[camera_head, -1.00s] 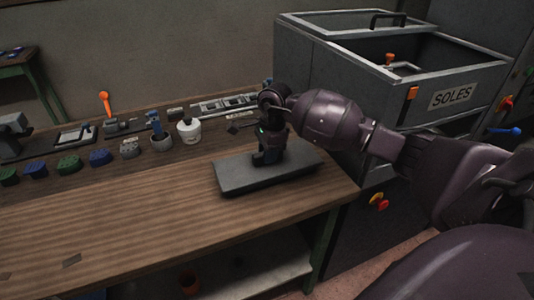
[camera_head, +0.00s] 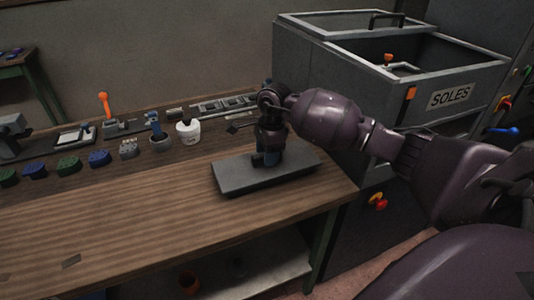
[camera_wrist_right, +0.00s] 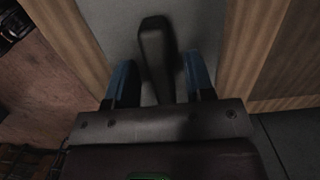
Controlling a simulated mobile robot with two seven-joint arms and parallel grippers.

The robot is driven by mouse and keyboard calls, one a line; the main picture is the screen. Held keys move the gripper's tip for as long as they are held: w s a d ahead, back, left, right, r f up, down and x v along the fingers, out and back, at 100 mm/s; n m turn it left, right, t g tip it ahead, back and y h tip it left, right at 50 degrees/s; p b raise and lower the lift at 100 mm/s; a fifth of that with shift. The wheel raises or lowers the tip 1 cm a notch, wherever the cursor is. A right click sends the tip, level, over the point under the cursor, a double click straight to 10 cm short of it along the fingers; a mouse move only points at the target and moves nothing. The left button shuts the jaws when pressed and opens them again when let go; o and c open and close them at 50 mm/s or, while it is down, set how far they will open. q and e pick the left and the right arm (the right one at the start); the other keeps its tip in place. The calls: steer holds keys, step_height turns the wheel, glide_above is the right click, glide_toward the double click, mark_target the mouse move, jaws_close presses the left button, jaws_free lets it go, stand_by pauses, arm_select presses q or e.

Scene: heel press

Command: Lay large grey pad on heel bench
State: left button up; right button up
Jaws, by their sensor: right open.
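The large grey pad (camera_head: 235,181) lies flat on the wooden heel bench (camera_head: 130,222), near its right end. In the right wrist view the pad (camera_wrist_right: 204,20) shows pale grey with a dark upright grip (camera_wrist_right: 157,50) on it. My right gripper (camera_head: 265,159) points down over the pad. In the wrist view its two blue fingers (camera_wrist_right: 160,78) are open, one on each side of the dark grip, with gaps between. The gripper hides part of the pad in the head view. My left gripper is not in view.
A grey bin labelled SOLES (camera_head: 448,96) stands at the right.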

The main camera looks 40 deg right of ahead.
step_height(320, 180, up, 12)
steer(key=d+p, duration=0.1)
steer(key=shift+s+d+f, duration=0.15)
steer(key=shift+d, duration=0.05)
stand_by(0.5)
